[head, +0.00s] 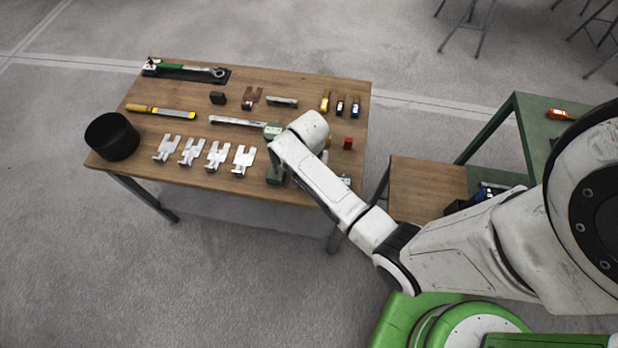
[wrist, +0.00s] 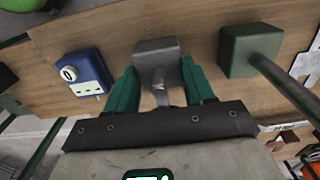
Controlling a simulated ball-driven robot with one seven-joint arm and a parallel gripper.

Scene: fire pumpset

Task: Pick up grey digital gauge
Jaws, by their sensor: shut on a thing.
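The grey digital gauge (wrist: 156,47) shows in the wrist view as a grey block with a short metal stem pointing towards my wrist. My gripper (wrist: 161,78) is shut on it, with one green finger on each side. The gauge is over the wooden table top; I cannot tell whether it still touches it. In the head view my gripper (head: 275,172) is near the front right of the table, and my arm hides the gauge.
A blue gauge (wrist: 87,80) is left of my gripper in the wrist view, a green block with a rod (wrist: 248,50) right. In the head view, metal brackets (head: 217,155) and a black pot (head: 112,136) stand left. A red block (head: 348,143) is behind right.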

